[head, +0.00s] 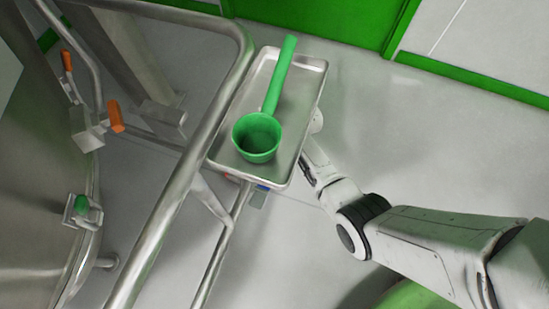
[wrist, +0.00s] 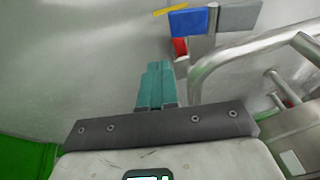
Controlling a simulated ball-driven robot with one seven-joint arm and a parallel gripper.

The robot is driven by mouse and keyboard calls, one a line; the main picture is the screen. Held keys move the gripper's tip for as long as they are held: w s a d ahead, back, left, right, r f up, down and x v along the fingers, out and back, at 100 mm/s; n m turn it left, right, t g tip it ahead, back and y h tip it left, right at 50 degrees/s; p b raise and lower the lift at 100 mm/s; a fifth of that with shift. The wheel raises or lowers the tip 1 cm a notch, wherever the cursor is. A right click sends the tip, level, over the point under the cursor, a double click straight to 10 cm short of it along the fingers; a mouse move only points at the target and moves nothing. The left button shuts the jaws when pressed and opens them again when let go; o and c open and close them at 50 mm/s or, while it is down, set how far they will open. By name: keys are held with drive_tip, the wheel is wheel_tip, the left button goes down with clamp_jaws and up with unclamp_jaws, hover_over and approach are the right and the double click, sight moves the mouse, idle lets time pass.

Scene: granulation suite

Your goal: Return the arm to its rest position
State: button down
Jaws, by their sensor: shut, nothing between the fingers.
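My arm reaches in from the lower right in the head view, and its far end passes out of sight behind the right edge of a metal tray (head: 225,150). My gripper is hidden there. In the wrist view my gripper (wrist: 155,68) shows as two teal fingers pressed together, with nothing between them. The fingers point toward bare grey surface, apart from the coloured plates nearby.
A green ladle (head: 257,135) lies in the tray. A metal rail (head: 178,195) runs along the tray's left. Blue (wrist: 187,22) and grey (wrist: 238,17) plates on a post stand close beyond my fingers. Open floor (head: 390,140) lies right of the tray.

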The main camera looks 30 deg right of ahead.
drive_tip(key=shift+d+r, duration=0.7)
drive_tip(key=shift+r, duration=0.3)
drive_tip(key=s+r+m+h, duration=0.2)
drive_tip(key=s+r+m, duration=0.2)
drive_tip(key=s+r, duration=0.65)
drive_tip(key=s+r+m+h, duration=0.25)
drive_tip(key=s+r, duration=0.55)
drive_tip(key=s, duration=0.6)
wheel_tip(320, 180, up, 29)
drive_tip(key=p, duration=2.9)
drive_tip(key=shift+d+g+y+p, duration=0.3)
drive_tip(key=shift+d+g+y, duration=0.05)
drive_tip(key=shift+g+y, duration=0.1)
drive_tip(key=c, duration=1.9)
unclamp_jaws()
drive_tip(key=shift+s+f+m, duration=0.1)
drive_tip(key=shift+m, duration=0.15)
